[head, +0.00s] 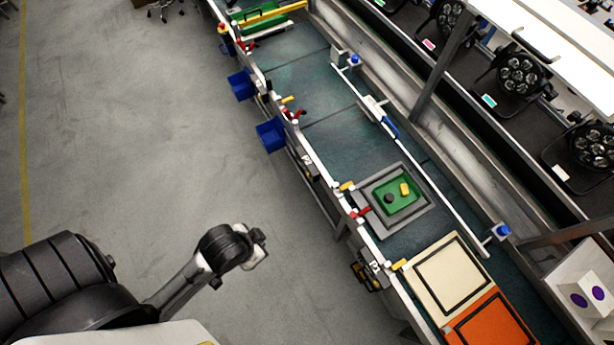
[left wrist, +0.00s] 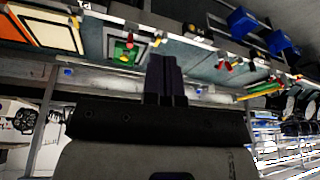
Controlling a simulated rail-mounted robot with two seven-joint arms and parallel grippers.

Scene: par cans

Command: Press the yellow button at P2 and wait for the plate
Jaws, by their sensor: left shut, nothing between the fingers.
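Small yellow parts sit along the near rail of the conveyor line: one (head: 347,186) beside the grey station frame (head: 424,208), one (head: 399,264) by the cream plate (head: 447,262), and one (head: 288,99) farther up. I cannot read which is P2. A green plate (head: 381,204) with a yellow block and a dark round piece lies inside the grey frame. My left gripper (head: 260,247) appears over the floor, left of the line and apart from it in the head view. Its shut, empty fingers show in the left wrist view (left wrist: 163,66). My right gripper is not visible.
Red levers (head: 361,212) and blue bins (head: 270,135) stick out from the near rail. An orange plate (head: 489,327) lies below the cream one. A long white bar (head: 440,188) runs along the line's far side.

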